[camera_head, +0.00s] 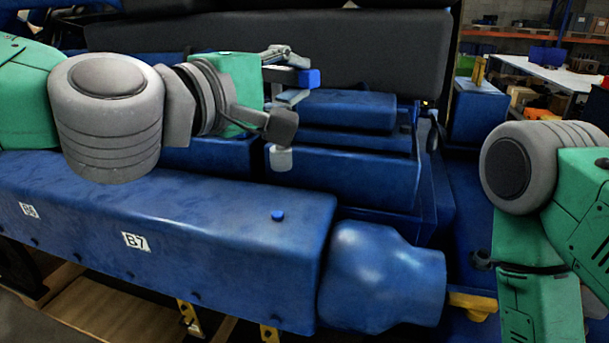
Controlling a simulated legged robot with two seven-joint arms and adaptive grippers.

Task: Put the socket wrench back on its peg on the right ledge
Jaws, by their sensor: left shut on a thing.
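My left gripper (296,77) is in the upper middle, in front of the dark panel and above the blue engine covers. Its grey fingers are shut on a small blue block-like piece (309,78). This piece appears to be part of the socket wrench, but no full wrench outline can be made out. A small silver piece (281,158) shows below my left wrist, against a blue cover; I cannot tell what it belongs to. My right arm comes in at the right edge, and its gripper is not in view. No empty peg can be clearly told apart.
A long blue housing (160,235) marked B7 fills the lower left, with a short blue knob (278,215) on top. A rounded blue casing (382,275) adjoins it. A blue box (479,112) with a yellow upright piece (479,70) stands at the upper right.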

